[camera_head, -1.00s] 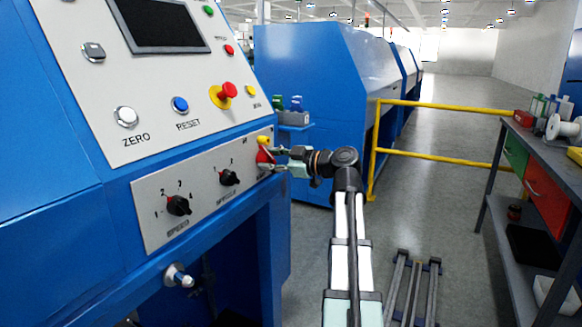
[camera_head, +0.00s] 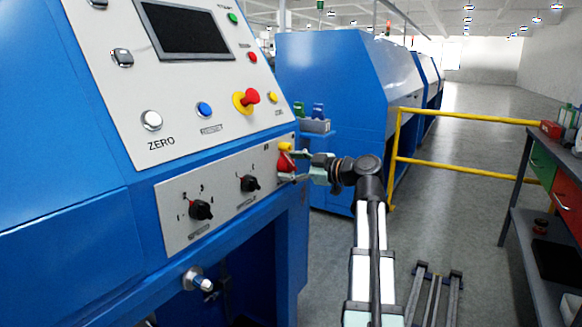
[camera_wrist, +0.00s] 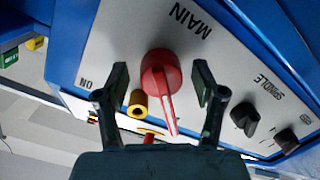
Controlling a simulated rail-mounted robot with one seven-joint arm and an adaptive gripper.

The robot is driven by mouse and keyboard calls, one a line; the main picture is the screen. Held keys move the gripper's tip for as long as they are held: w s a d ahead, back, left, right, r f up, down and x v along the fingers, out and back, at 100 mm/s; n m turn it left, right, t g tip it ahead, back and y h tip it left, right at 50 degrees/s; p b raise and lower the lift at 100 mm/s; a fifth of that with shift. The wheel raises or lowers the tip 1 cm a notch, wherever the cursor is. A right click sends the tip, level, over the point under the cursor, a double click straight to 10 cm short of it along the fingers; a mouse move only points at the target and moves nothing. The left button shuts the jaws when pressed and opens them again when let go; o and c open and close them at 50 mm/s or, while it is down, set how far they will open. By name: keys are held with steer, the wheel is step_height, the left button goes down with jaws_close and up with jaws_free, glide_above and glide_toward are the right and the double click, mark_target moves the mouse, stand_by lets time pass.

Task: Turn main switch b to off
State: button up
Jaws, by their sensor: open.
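The main switch is a red rotary handle (camera_head: 285,163) on the lower grey panel of the blue machine. In the wrist view the red handle (camera_wrist: 160,85) lies between my fingers, its grip pointing down toward my palm. The word MAIN is printed above it and ON to its left; no OFF label is readable. My gripper (camera_wrist: 161,80) is open, with a finger on each side of the handle and visible gaps. In the head view my gripper (camera_head: 300,167) is at the switch from the right, partly hiding it. Whether anything else is marked "b" cannot be read.
A yellow cylindrical part (camera_wrist: 138,103) sits close beside the handle. Black knobs (camera_head: 249,183) are left of the switch on the same panel. A red emergency button (camera_head: 250,96) is above. A yellow railing (camera_head: 465,115) and a workbench (camera_head: 520,165) stand right.

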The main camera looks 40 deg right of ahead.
steer(key=v, duration=1.2)
steer(key=shift+w+a+r, duration=0.1)
steer(key=shift+r, duration=0.05)
